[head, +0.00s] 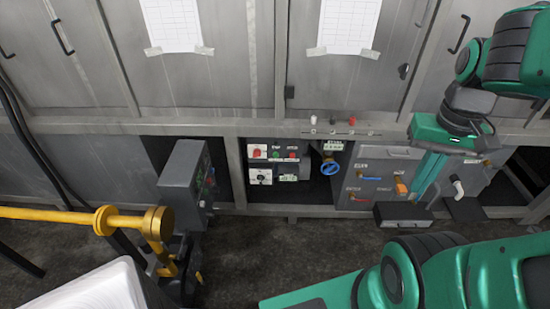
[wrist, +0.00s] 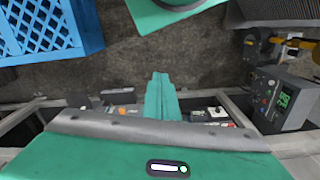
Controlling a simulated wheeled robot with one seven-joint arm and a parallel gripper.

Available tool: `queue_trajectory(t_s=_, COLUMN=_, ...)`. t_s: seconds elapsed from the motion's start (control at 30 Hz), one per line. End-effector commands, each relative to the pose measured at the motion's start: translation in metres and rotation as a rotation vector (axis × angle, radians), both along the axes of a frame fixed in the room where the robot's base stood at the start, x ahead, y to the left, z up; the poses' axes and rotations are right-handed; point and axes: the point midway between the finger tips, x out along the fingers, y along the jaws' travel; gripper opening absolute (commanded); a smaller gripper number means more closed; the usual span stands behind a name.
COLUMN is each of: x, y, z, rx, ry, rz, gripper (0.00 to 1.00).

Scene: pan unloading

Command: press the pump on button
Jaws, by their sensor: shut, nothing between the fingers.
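A low control panel (head: 276,173) sits in an opening under the grey cabinets in the head view. It carries a red knob (head: 256,152), a small green button (head: 277,155) and a small red button (head: 291,155). Their labels are too small to read, so I cannot tell which control is the pump on button. My gripper (head: 417,191) is shut and empty, pointing down at the right of this panel, apart from it. Its fingers show in the wrist view (wrist: 160,76). Part of the panel shows beside them there, partly hidden by my gripper's body.
A grey control box (head: 183,180) with green lights stands left of the panel; a yellow pipe (head: 50,215) is in front. A blue valve wheel (head: 330,168) and a grey panel with coloured handles (head: 372,186) lie between panel and gripper. A blue crate (wrist: 45,28) shows in the wrist view.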

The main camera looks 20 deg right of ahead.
Motion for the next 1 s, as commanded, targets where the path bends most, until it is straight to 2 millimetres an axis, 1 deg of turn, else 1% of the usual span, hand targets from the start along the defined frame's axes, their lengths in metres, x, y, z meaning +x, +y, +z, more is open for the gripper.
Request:
queue_trajectory(t_s=0.07, x=0.015, y=-0.002, z=-0.004, rx=-0.008, ry=-0.007, rz=0.042, gripper=0.0)
queue_trajectory(t_s=0.17, x=0.047, y=-0.005, z=-0.013, rx=-0.023, ry=-0.033, rz=0.129, gripper=0.0)
queue_trajectory(t_s=0.33, x=0.116, y=-0.002, z=-0.039, rx=-0.038, ry=-0.104, rz=0.317, gripper=0.0)
queue_trajectory(t_s=0.4, x=0.144, y=0.003, z=-0.052, rx=-0.037, ry=-0.139, rz=0.393, gripper=0.0)
queue_trajectory(t_s=0.47, x=0.168, y=0.008, z=-0.064, rx=-0.033, ry=-0.17, rz=0.455, gripper=0.0)
queue_trajectory(t_s=0.5, x=0.183, y=0.012, z=-0.072, rx=-0.03, ry=-0.193, rz=0.495, gripper=0.0)
queue_trajectory(t_s=0.57, x=0.206, y=0.019, z=-0.085, rx=-0.024, ry=-0.228, rz=0.552, gripper=0.0)
queue_trajectory(t_s=0.7, x=0.254, y=0.039, z=-0.117, rx=-0.001, ry=-0.316, rz=0.669, gripper=0.0)
queue_trajectory(t_s=0.9, x=0.314, y=0.074, z=-0.165, rx=0.042, ry=-0.458, rz=0.798, gripper=0.0)
queue_trajectory(t_s=1.0, x=0.34, y=0.093, z=-0.189, rx=0.064, ry=-0.535, rz=0.842, gripper=0.0)
